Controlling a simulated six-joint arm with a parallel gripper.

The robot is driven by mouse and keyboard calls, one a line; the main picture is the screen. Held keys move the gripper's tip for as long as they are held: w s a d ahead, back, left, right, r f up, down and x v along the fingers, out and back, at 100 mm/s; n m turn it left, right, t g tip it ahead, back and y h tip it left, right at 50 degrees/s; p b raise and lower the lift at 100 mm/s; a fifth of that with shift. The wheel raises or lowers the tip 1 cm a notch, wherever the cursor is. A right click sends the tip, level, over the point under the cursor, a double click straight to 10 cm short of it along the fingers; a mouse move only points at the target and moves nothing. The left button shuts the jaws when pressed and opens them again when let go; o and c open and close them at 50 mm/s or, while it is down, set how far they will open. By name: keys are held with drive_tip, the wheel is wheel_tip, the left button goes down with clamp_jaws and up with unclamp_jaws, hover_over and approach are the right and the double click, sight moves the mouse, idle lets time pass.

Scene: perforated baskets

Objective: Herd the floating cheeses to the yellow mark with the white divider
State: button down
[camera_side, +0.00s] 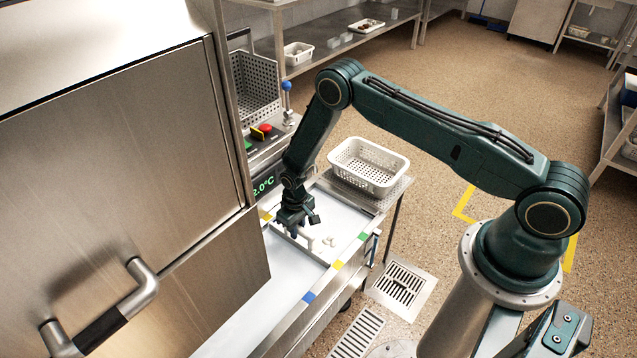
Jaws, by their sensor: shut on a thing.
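My gripper (299,224) reaches down into the long steel trough from above. It is shut on the white divider (311,257), which spans the trough from side to side; the grip itself is small and partly hidden by the gripper. Small pale cheeses (329,241) float in the white liquid just right of the gripper, on the far side of the divider. A yellow mark (338,265) is on the trough's right rim, close to the divider's right end. Another yellow patch (265,215) shows on the left rim.
A green mark (362,236) and a blue mark (309,297) are also on the right rim. A white perforated basket (369,166) stands at the trough's far end. A control panel with a red button (265,128) and a steel cabinet (120,150) flank the left.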

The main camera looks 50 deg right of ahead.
drive_tip(key=shift+d, duration=0.5)
idle(0.4)
drive_tip(key=shift+f, duration=0.25)
idle(1.2)
drive_tip(key=c, duration=1.2)
unclamp_jaws()
drive_tip(key=shift+r, duration=0.1)
drive_tip(key=shift+r, duration=4.4)
